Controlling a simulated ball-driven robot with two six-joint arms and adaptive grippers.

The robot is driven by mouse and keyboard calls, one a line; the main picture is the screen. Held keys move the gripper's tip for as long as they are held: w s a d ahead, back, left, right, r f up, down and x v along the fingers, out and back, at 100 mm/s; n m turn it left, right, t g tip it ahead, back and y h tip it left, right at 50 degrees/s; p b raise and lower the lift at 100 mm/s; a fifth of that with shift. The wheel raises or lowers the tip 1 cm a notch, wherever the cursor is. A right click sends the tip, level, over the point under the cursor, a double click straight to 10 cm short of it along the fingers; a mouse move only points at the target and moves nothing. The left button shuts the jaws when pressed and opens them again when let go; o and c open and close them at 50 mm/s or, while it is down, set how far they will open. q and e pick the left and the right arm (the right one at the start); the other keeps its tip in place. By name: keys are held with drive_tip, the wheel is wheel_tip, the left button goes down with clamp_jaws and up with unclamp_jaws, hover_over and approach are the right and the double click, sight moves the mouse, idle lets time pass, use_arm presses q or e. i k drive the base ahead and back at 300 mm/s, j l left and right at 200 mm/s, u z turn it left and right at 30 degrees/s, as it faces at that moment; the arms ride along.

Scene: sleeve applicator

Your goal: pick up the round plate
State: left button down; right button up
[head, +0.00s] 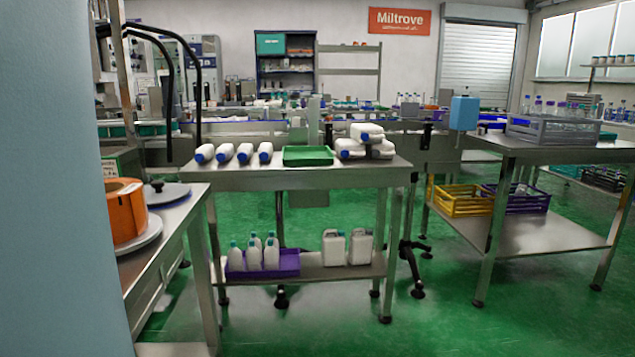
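A round grey plate (172,196) with a black knob lies at the far end of the metal table on the left. Its near left part is hidden behind an orange roll (123,212). The roll stands on another round grey disc (150,233), whose rim shows below it. I cannot tell whether the plate and this disc touch. Neither of my grippers is in view.
The left table (181,219) has a bare strip along its right edge. A steel bench (235,178) ahead holds white bottles and a green tray (307,156). A pale blue surface (50,180) blocks the left edge. Green floor (330,310) is open in front.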

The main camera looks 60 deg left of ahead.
sight(160, 192)
drive_tip(key=i+u, duration=0.2)
drive_tip(key=u, duration=0.2)
drive_tip(key=i+u, duration=0.2)
drive_tip(key=u, duration=0.2)
drive_tip(key=i+u, duration=0.2)
drive_tip(key=u, duration=0.25)
drive_tip(key=i+l+u, duration=0.15)
drive_tip(key=u, duration=0.25)
